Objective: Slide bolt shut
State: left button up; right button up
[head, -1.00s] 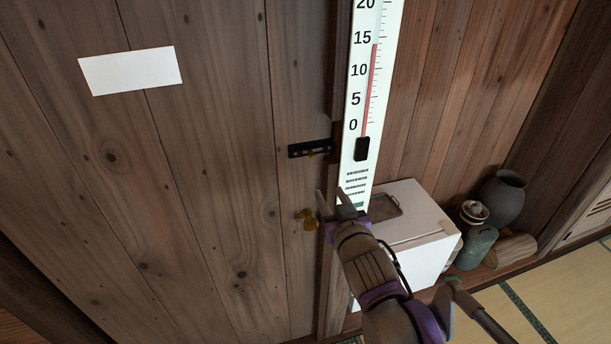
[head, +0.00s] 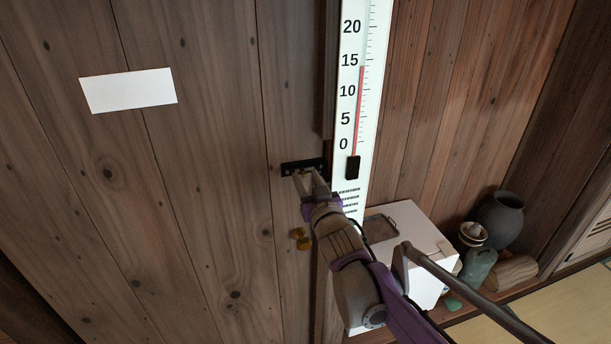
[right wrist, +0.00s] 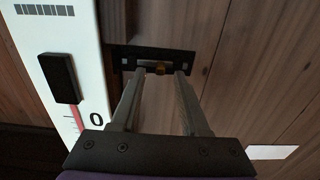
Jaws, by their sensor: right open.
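The slide bolt (head: 290,169) is a dark metal plate on the wooden door, near the door's right edge, left of the thermometer board. In the right wrist view the gripper (right wrist: 155,76) is open, with one fingertip on each side of the knob. I cannot tell whether a finger touches the knob. My left gripper is not in view.
A tall white thermometer board (head: 353,100) stands right of the bolt. A brass door knob (head: 300,237) is below it. A white cabinet (head: 420,260) and several pots, such as a dark jar (head: 501,218), stand lower right. A blank white sheet (head: 128,90) is on the door.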

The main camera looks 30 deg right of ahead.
jog(key=shift+x, duration=0.75)
jog(key=shift+c, duration=0.2)
grip_shut()
dwell(0.8)
